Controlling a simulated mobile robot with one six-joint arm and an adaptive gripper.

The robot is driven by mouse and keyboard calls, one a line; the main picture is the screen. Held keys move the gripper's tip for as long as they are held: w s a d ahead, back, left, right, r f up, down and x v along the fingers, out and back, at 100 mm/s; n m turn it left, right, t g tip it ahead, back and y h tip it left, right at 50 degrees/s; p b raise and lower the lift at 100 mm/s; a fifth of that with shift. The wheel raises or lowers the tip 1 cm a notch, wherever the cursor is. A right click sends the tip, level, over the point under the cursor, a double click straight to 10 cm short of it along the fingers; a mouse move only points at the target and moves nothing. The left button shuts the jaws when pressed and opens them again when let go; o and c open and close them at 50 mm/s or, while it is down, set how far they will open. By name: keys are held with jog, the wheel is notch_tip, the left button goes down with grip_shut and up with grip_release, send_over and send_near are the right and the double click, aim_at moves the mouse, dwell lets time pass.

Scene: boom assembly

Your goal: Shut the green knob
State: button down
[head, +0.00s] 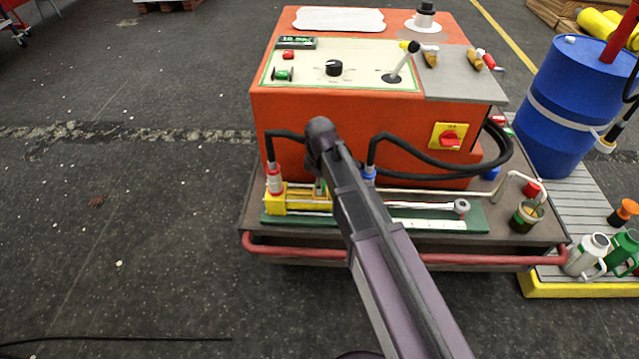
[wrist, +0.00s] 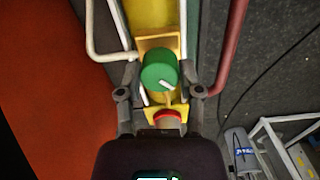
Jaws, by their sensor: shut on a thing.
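The green knob (wrist: 158,70) shows in the wrist view as a round cap with a white pointer line slanting near its lower right edge. It sits on a yellow fitting (wrist: 168,42). My gripper (wrist: 159,78) has one finger on either side of the knob and is shut on it; the exact contact is hard to see. A red ring (wrist: 167,115) on a grey part lies just below, near my palm. In the head view my arm covers the knob and my fingers, above the green-based boom assembly (head: 430,221).
The orange control box (head: 350,125) stands behind, with black hoses (head: 440,162) looping in front. A red rail (head: 300,248) runs along the cart's front edge. White pipe (wrist: 100,50) runs beside my left finger. A blue barrel (head: 570,110) stands right; floor left is clear.

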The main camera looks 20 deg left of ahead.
jog(key=shift+s+d, duration=0.1)
jog(key=shift+c, duration=1.3)
grip_release()
